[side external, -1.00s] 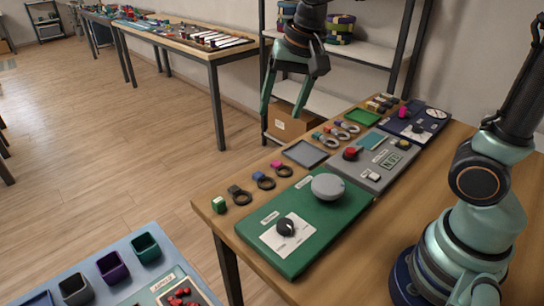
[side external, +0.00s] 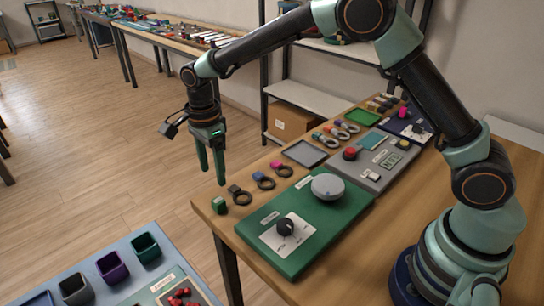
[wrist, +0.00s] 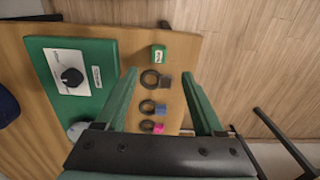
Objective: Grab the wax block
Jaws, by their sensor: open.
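A small green block with a pale label (side external: 219,204), which looks like the wax block, sits at the table's left corner. In the wrist view the block (wrist: 159,54) lies just beyond the fingertips, roughly centred between them. The label is too small to read surely. My gripper (side external: 212,177) points down with its green fingers apart and empty, and appears above the block, not touching it. In the wrist view my gripper (wrist: 160,74) has its fingers spread on either side of a row of dark rings.
Dark rings with coloured tabs (side external: 264,181) line the table edge beside the block. A green panel with a knob (side external: 302,245) and a grey dome (side external: 327,187) lies close by. A grey panel (side external: 372,178) is further back. A blue tray with cups (side external: 112,268) stands front left.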

